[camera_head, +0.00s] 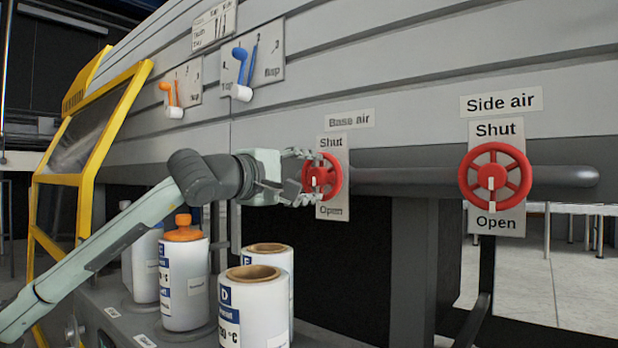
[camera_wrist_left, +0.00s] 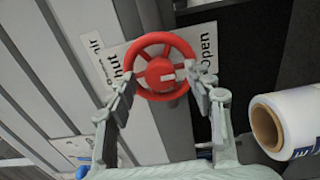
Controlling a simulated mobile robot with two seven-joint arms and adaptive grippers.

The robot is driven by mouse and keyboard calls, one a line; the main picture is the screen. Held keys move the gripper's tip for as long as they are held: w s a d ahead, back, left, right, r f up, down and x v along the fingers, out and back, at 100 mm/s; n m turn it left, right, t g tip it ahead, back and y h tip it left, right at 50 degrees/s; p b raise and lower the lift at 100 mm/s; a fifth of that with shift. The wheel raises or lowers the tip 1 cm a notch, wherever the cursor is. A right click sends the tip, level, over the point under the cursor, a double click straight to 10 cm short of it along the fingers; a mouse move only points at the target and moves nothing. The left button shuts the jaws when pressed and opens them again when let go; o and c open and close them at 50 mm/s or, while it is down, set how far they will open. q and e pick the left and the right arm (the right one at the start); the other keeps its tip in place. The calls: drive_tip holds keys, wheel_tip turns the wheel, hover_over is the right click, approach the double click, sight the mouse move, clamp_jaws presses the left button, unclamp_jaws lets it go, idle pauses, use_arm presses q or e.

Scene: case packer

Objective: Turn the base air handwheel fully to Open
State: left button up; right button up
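The red base air handwheel (camera_head: 333,176) sits on a plate marked Shut above and Open below, under the Base air label (camera_head: 348,120). It also shows in the left wrist view (camera_wrist_left: 163,47). The white mark on its hub points roughly toward Open. My left gripper (camera_head: 312,178) is at this wheel. Its fingers are spread wide, one at the Shut side and one at the Open side of the rim. In the left wrist view (camera_wrist_left: 160,80) the fingertips overlap the rim. Whether they press on it is unclear. My right gripper is out of view.
A second red handwheel (camera_head: 522,172), labelled Side air, is to the right on the same grey pipe (camera_head: 400,180). White rolls (camera_head: 245,310) stand below my left arm, one with an orange knob (camera_head: 184,230). Blue (camera_head: 239,60) and orange (camera_head: 166,90) levers are on the panel above.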

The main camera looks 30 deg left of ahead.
use_arm(q)
drive_tip(key=shift+s+a, duration=0.25)
drive_tip(key=shift+s, duration=1.4)
drive_tip(key=shift+s+r, duration=0.1)
drive_tip(key=shift+s, duration=0.25)
approach(314, 175)
drive_tip(key=s, duration=0.4)
drive_tip(key=shift+w, duration=0.1)
